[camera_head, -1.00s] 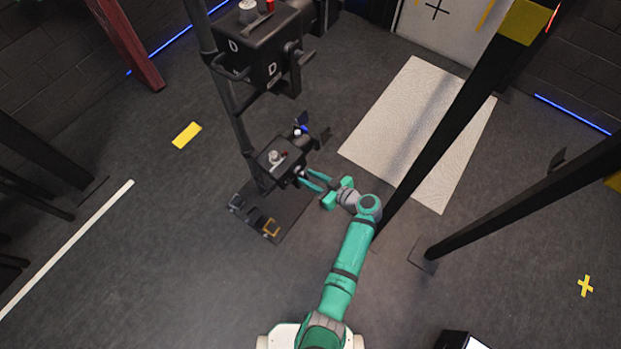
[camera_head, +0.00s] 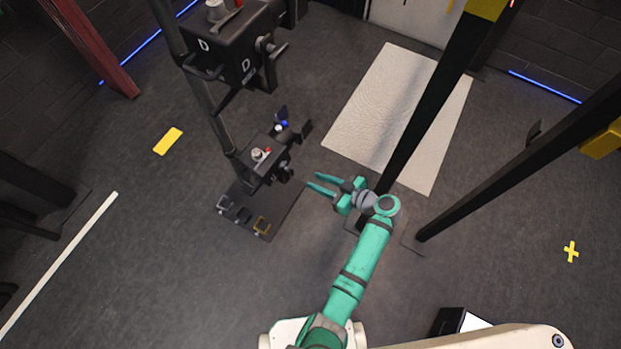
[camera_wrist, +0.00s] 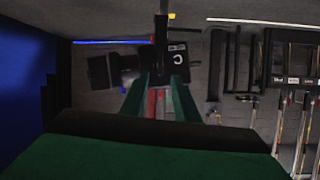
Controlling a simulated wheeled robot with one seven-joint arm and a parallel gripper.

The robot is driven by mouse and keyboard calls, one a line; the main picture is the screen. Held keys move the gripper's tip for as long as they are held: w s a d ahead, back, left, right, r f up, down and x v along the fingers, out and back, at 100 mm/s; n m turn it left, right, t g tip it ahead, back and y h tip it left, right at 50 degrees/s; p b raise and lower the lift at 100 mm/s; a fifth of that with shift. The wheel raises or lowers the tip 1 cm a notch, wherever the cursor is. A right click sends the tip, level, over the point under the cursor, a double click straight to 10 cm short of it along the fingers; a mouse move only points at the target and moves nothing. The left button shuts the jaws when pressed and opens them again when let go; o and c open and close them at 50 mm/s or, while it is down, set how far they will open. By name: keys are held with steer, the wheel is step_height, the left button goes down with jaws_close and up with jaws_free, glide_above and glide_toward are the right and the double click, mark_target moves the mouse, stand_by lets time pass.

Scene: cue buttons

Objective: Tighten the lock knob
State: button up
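The lower black control box (camera_head: 252,168) is on a dark pole and has a silver button and a small red part on top. A dark knob-like part (camera_head: 285,173) sticks out of its right side; I cannot tell for sure that it is the lock knob, or how tight it is. My gripper (camera_head: 314,181) is open and empty, right of this part and apart from it, fingers pointing left toward the box. In the wrist view, a black box marked C (camera_wrist: 176,60) is beyond my green fingers (camera_wrist: 158,98), which stand apart.
A larger black box (camera_head: 222,45) marked D is higher on the same pole. A black post (camera_head: 425,120) rises close to the right of my gripper. A pale mat (camera_head: 385,110) lies behind; open floor is in front.

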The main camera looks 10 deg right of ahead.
steer(key=shift+s+d+r, duration=0.1)
steer(key=shift+d, duration=0.1)
steer(key=n+t+y, duration=0.1)
steer(key=t+y, duration=0.2)
glide_toward(289, 170)
steer(key=f+x, duration=0.1)
steer(key=x, duration=0.6)
steer(key=shift+w+d+f, duration=0.15)
steer(key=shift+w+f, duration=0.15)
stand_by(0.3)
jaws_close()
